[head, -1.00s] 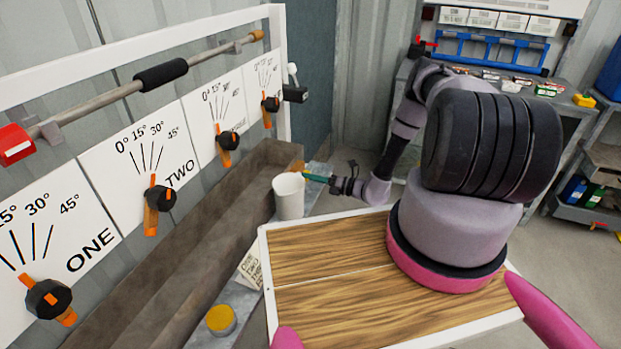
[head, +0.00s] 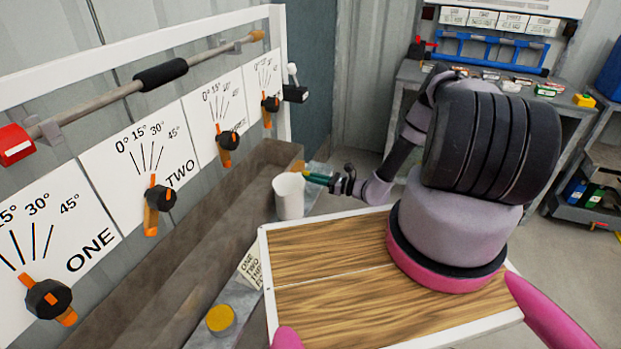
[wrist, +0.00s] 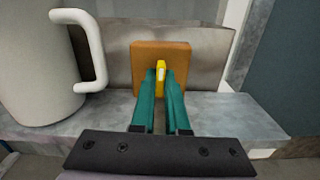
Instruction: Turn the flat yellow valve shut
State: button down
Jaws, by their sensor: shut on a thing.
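The flat yellow valve (wrist: 160,75) stands edge-on and upright in front of an orange-brown block (wrist: 178,52) in the wrist view. My gripper (wrist: 162,80) has its two green fingers on either side of the valve, shut on it. In the head view my gripper (head: 308,176) reaches left to the end of the trough, just past the white mug. The valve itself cannot be made out there; a bit of the orange-brown block (head: 298,165) shows behind the mug. The fingers hide the valve's lower part.
A white mug (head: 289,196) stands close beside the fingers; it also fills the left of the wrist view (wrist: 48,65). A long trough (head: 190,235) runs below the dial panel (head: 135,160). A yellow-lidded jar (head: 221,319) and a lettered card (head: 250,263) sit nearer.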

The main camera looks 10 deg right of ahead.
jog(key=shift+s+d+f+n, duration=0.1)
jog(key=shift+n, duration=0.3)
jog(key=c, duration=0.9)
grip_release()
jog(key=v, duration=1)
jog(key=shift+s+d, duration=0.2)
jog(key=shift+d, duration=0.1)
